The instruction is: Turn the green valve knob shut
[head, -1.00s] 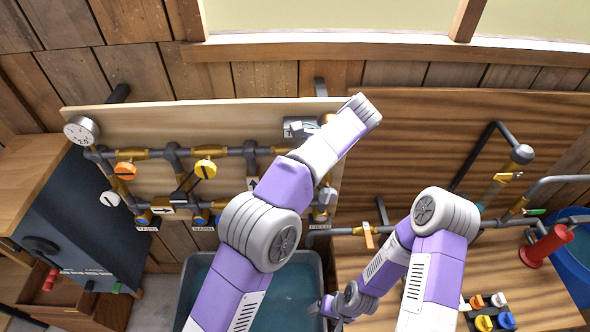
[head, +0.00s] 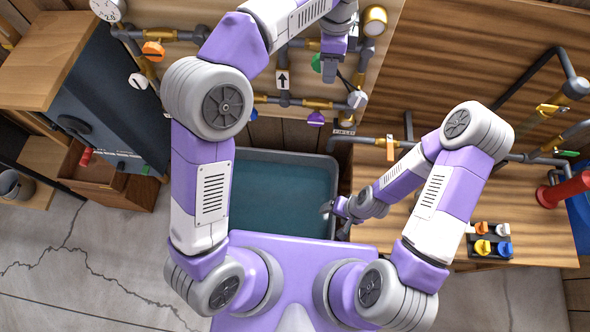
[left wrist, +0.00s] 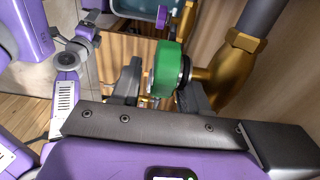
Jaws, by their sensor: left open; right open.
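The green valve knob (head: 316,62) is on the pipework of the wall board, just left of my left gripper (head: 329,72), whose arm partly hides it. In the left wrist view the green knob (left wrist: 168,68) is large and close, on a brass fitting (left wrist: 232,68). The left gripper (left wrist: 160,88) is open there, with a dark finger on each side of the knob. I cannot tell whether either finger touches it. My right gripper (head: 331,208) is open and low, by the right rim of the water tub, away from the knob.
A tub of water (head: 240,160) stands below the board. An orange knob (head: 153,49), a purple knob (head: 315,119) and a gauge (head: 106,8) are on the same pipework. A wooden bench (head: 535,215) at the right carries small coloured knobs and a red item (head: 565,188).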

